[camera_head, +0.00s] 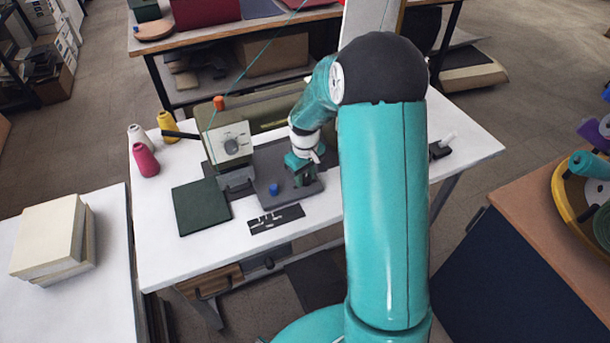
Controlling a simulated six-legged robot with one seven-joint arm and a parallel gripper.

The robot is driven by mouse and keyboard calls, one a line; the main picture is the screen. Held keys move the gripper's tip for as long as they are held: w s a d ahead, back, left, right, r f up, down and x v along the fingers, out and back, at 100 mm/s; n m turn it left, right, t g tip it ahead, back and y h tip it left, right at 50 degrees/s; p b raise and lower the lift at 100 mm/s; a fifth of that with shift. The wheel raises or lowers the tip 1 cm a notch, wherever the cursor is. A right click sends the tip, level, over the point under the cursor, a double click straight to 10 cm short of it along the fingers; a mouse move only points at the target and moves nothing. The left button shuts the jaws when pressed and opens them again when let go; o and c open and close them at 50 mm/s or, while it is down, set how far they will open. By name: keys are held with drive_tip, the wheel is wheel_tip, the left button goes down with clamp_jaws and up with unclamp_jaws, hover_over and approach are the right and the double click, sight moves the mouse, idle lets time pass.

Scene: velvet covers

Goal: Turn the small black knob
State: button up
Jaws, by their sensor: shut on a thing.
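My gripper (304,182) points down at the grey base (258,204) of the sewing machine, at its right front part. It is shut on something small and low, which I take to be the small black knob. The fingers hide it, so its shape and angle cannot be told.
A dark green cloth square (201,206) and a black strip (276,219) lie in front on the white table (166,255). Pink (145,160), white and yellow thread cones stand at the left. A small black item (440,150) is at the right.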

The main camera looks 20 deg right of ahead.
sight(305, 177)
drive_tip(key=o, duration=1)
drive_tip(key=shift+c, duration=0.2)
wheel_tip(305, 177, up, 14)
drive_tip(key=shift+f, duration=0.1)
